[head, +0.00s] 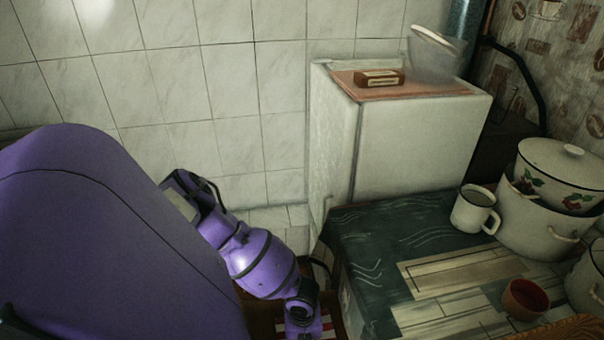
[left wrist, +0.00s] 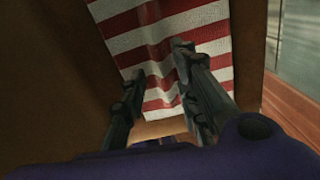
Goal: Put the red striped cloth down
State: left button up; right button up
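The red and white striped cloth (left wrist: 118,22) fills the upper middle of the left wrist view, with a raised fold near its middle. It lies against brown surfaces. In the head view only a small striped patch of it (head: 320,328) shows at the bottom edge, beside my purple left arm. My left gripper (left wrist: 158,62) has its two dark fingers apart, in front of the cloth and close to its fold. I cannot tell whether the fingertips touch the cloth. My right gripper is in neither view.
A table with a dark patterned cover (head: 375,240) stands at the right. It holds a white mug (head: 471,210), a reddish cup (head: 524,298) and enamel pots (head: 532,225). A white cabinet (head: 415,140) behind it carries a small box (head: 379,78). Brown walls (left wrist: 60,75) flank the left gripper.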

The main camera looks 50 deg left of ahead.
pick_arm(q)
notch_tip(320, 180, up, 8)
jog(key=shift+f+p, duration=0.15)
jog(key=shift+p, duration=0.2)
